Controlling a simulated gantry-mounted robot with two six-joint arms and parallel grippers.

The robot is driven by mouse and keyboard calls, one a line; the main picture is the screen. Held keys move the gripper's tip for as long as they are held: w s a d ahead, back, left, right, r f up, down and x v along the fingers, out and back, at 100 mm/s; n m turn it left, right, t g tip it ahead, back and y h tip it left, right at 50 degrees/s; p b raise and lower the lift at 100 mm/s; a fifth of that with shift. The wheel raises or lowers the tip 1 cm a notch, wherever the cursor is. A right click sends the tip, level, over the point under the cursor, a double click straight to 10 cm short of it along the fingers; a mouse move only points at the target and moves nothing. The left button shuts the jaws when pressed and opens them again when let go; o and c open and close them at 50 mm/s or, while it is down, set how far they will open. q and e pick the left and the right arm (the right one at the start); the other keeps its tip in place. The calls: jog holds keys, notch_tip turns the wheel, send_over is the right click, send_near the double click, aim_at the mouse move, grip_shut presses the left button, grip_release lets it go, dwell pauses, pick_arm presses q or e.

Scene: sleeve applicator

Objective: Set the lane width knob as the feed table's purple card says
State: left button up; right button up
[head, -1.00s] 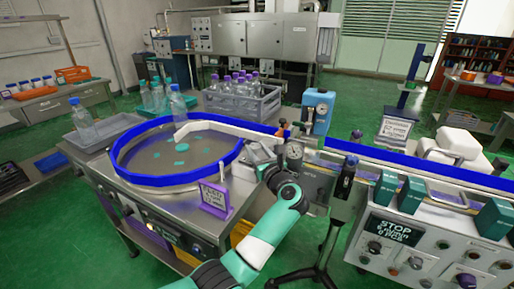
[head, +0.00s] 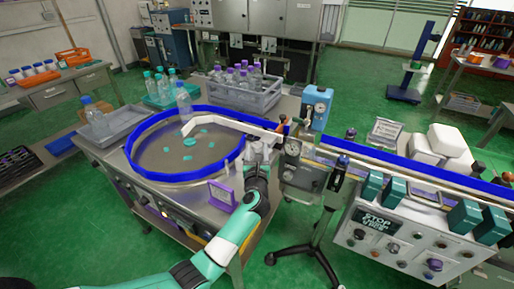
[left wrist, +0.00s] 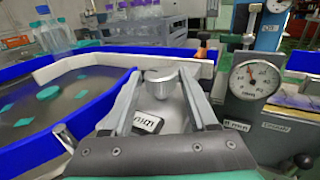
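The purple card (head: 221,195) stands at the front edge of the feed table (head: 185,205); its writing is too small to read. My left gripper (head: 259,146) is at the table's right side, beside the round dial gauge (head: 292,148). In the left wrist view, a grey round knob (left wrist: 160,77) stands between the open fingers of my left gripper (left wrist: 160,88), with a small gap visible on each side. A small lettered plate (left wrist: 146,122) lies nearer. The gauge also shows in the left wrist view (left wrist: 255,80), with a red needle. My right gripper is out of view.
A blue-rimmed round bowl (head: 185,174) with teal pieces fills the table to the left. A white guide rail (head: 235,124) runs behind the gripper. A blue device (head: 316,108) stands behind the gauge. A crate of bottles (head: 270,97) is at the back.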

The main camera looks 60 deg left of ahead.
pick_arm(q)
jog(key=shift+o, duration=0.9)
jog(key=shift+d+r, duration=0.1)
jog(key=shift+d, duration=0.1)
jog(key=p+v, duration=0.4)
jog(key=v, duration=0.7)
jog(key=shift+d, duration=0.15)
